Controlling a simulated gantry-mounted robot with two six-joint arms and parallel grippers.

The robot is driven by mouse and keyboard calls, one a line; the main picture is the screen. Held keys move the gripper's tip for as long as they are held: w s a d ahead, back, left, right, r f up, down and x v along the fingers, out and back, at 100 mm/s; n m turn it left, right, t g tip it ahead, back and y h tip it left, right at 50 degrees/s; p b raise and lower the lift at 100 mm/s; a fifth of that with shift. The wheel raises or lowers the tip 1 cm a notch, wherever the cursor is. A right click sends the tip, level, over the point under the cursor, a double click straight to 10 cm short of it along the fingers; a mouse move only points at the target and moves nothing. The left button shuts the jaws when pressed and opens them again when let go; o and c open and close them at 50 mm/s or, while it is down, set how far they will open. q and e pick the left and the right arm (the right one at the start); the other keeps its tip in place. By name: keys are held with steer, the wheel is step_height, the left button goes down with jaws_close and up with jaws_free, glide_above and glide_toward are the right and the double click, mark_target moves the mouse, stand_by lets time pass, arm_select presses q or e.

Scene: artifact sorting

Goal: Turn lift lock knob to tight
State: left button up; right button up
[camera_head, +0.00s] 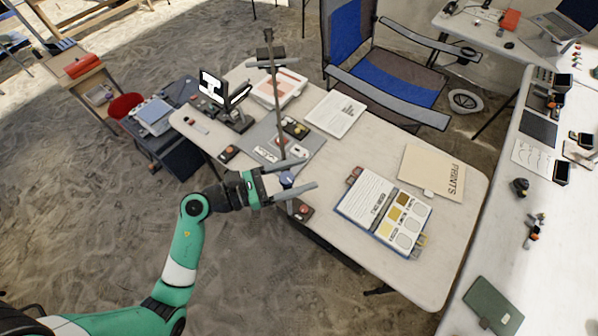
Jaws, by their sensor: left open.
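A dark column stand (277,100) rises from a grey baseplate (312,142) on the white table. A small blue-grey round knob (287,178) shows at the table's near edge, and it appears to be the lift lock knob. My left gripper (309,174) reaches in from the left with its two fingers spread. In this view the knob lies between the fingers, close to the palm. I cannot tell whether the fingers touch it. Its marking and how far it is turned are too small to read. My right gripper is not in view.
A small dark box with a red button (300,209) sits just below the fingers. An open book with color swatches (384,212) and a "PRINTS" folder (431,172) lie to the right. A blue chair (375,65) is behind the table.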

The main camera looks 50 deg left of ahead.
arm_select(q)
steer(key=shift+c, duration=0.2)
jaws_close()
stand_by(0.3)
steer(key=shift+s+d+m+g+h+b, duration=0.2)
steer(key=shift+s+m+g+h+b, duration=0.05)
steer(key=shift+m+g+h+b, duration=1.15)
steer(key=shift+s+d+m+g+h+b, duration=0.25)
steer(key=shift+m+g+h+b, duration=0.95)
steer(key=shift+b, duration=0.45)
steer(key=shift+s+d+m+g+h+b, duration=0.2)
steer(key=shift+m+g+h+b, duration=0.9)
steer(key=shift+g+h+b, duration=0.35)
